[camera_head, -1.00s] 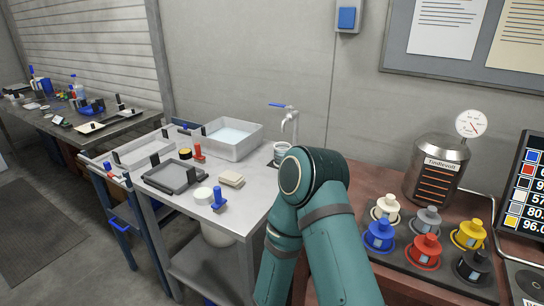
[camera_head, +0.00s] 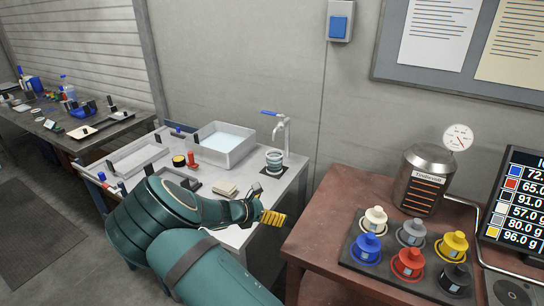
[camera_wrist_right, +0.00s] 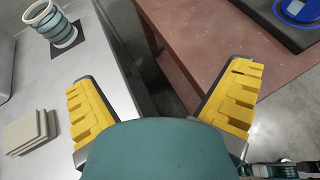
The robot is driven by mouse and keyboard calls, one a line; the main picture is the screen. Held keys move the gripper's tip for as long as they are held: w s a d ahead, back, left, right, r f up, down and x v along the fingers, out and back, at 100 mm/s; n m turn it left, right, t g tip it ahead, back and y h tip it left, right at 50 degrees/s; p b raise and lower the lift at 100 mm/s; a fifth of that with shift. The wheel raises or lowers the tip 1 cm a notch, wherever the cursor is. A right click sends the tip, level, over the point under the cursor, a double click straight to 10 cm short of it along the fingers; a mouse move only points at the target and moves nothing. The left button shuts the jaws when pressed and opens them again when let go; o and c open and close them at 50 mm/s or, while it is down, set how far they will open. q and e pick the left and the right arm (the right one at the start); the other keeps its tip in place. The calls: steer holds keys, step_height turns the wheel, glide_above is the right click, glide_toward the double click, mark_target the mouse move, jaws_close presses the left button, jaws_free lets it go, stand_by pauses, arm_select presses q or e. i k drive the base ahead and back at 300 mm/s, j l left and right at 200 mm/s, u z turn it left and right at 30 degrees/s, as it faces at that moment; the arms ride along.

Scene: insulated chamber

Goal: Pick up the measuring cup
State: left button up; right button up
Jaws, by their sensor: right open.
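The measuring cup (camera_head: 274,160) appears to be the clear cup with teal bands standing upright on a dark square mat (camera_head: 272,170) under the tap. It also shows in the right wrist view (camera_wrist_right: 55,27), at the top left. My right gripper (camera_head: 272,218) is open and empty, with yellow fingers. It is nearer to me than the cup, apart from it, by the steel bench's right edge. In the right wrist view the fingers (camera_wrist_right: 163,75) spread over the gap between the bench and the brown table. My left gripper is not in view.
The tap (camera_head: 285,135) rises just behind the cup. A water basin (camera_head: 246,151) stands left of it, and beige pads (camera_head: 225,188) lie nearer. The brown table (camera_head: 320,210) holds a rack of coloured bottles (camera_head: 370,248) and a steel vessel (camera_head: 425,180).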

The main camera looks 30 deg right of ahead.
mark_target(274, 162)
steer(key=i+l, duration=0.2)
steer(key=i, duration=0.2)
steer(key=i+l, duration=0.2)
steer(key=i, duration=0.2)
